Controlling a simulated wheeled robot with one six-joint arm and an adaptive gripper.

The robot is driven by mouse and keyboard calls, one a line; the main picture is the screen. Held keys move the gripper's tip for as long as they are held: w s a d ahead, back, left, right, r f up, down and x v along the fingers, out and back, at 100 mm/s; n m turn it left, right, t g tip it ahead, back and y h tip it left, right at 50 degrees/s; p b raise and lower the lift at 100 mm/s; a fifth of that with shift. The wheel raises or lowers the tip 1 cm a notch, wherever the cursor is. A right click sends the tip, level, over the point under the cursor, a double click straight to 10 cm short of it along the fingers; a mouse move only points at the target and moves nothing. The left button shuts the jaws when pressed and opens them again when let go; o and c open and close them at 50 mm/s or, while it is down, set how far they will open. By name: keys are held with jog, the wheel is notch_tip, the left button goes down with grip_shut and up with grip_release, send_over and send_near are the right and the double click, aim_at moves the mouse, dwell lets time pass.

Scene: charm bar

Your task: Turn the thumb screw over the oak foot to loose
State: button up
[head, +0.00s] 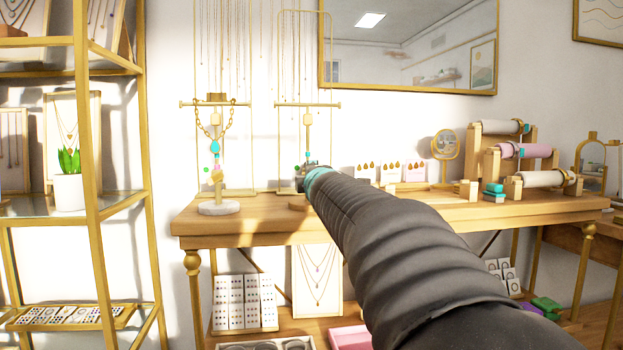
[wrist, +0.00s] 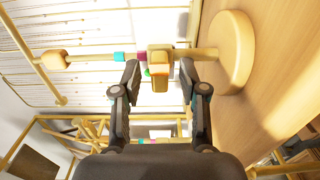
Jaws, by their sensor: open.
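The oak foot (head: 298,206) is a round wooden disc under the right-hand T-bar stand in the head view. In the wrist view the foot (wrist: 236,52) is at the right, with the post running left from it. The thumb screw (wrist: 160,77) is a gold paddle on a block-like collar (wrist: 154,52) around the post. A small green mark (wrist: 148,72) shows beside it. My gripper (wrist: 159,88) is open, with one finger on each side of the screw and visible gaps. In the head view my arm hides the screw.
A similar stand with a pale foot (head: 219,208) and a gold chain is close on the left. Earring cards (head: 390,171) and ribbon rolls (head: 525,151) are to the right on the wooden table (head: 265,229). A mirror (head: 410,45) hangs behind.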

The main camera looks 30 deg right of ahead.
jog(key=v, duration=1.2)
dwell(0.3)
jog(key=s+d+f+m+g+h, duration=0.2)
jog(key=s+f+m+g, duration=0.3)
jog(key=f, duration=0.3)
jog(key=s+d+f+m+g+h, duration=0.1)
jog(key=s+d+f+m+g, duration=0.2)
jog(key=f+m, duration=0.5)
jog(key=s+a+f+m+g+y, duration=0.2)
jog(key=s+a+f+y, duration=0.6)
jog(key=s+a+f, duration=0.9)
jog(key=a+f+g, duration=0.1)
jog(key=a, duration=0.2)
jog(key=shift+s+a+g, duration=0.25)
jog(key=shift+a+g, duration=0.1)
jog(key=shift+g, duration=0.05)
